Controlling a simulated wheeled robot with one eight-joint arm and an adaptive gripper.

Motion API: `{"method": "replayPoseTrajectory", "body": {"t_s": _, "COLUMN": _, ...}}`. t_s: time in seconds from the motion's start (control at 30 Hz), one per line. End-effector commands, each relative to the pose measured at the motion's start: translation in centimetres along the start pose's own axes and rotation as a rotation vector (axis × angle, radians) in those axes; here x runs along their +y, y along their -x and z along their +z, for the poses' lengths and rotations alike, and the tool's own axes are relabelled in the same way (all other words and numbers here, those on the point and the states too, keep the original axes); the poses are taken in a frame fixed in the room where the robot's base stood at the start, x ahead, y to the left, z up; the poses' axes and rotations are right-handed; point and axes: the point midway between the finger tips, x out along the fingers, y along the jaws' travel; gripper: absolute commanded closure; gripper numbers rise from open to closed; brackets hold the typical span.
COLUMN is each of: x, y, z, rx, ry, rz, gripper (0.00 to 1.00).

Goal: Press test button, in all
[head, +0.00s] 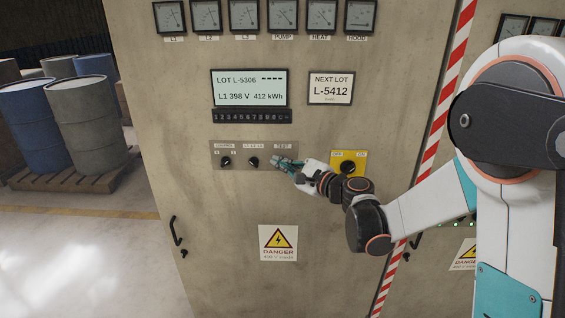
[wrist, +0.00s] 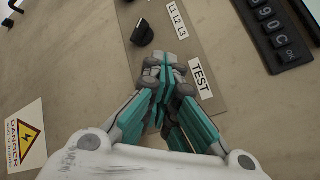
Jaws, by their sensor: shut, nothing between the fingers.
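The TEST label (head: 283,146) sits at the right end of a grey control strip (head: 238,148) on the cabinet front. It also shows in the wrist view (wrist: 201,80). My gripper (head: 279,161) is shut and empty, with its fingertips at the strip just below this label. In the wrist view my gripper (wrist: 165,70) has its teal and grey fingers together beside the label. The test button itself is hidden behind the fingers. I cannot tell whether the fingertips touch it. The display (head: 249,88) reads LOT L-5306 with dashes, L1 398 V and 412 kWh.
Two black knobs, the control knob (head: 225,162) and the L1 L2 L3 knob (head: 253,162), stand left of my gripper. A yellow switch plate (head: 355,157) is at the right behind my wrist. A keypad (head: 251,116) and a NEXT LOT L-5412 card (head: 331,88) are above.

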Motion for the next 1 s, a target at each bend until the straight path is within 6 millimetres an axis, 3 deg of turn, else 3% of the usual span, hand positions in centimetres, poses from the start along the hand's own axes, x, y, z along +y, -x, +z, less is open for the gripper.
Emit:
{"method": "replayPoseTrajectory", "body": {"t_s": 0.77, "x": 1.0, "y": 1.3, "z": 0.9, "rx": 0.0, "ry": 0.0, "rz": 0.0, "gripper": 1.0}}
{"method": "replayPoseTrajectory", "body": {"t_s": 1.0, "x": 1.9, "y": 2.6, "z": 1.8, "rx": 0.0, "ry": 0.0, "rz": 0.0, "gripper": 1.0}}
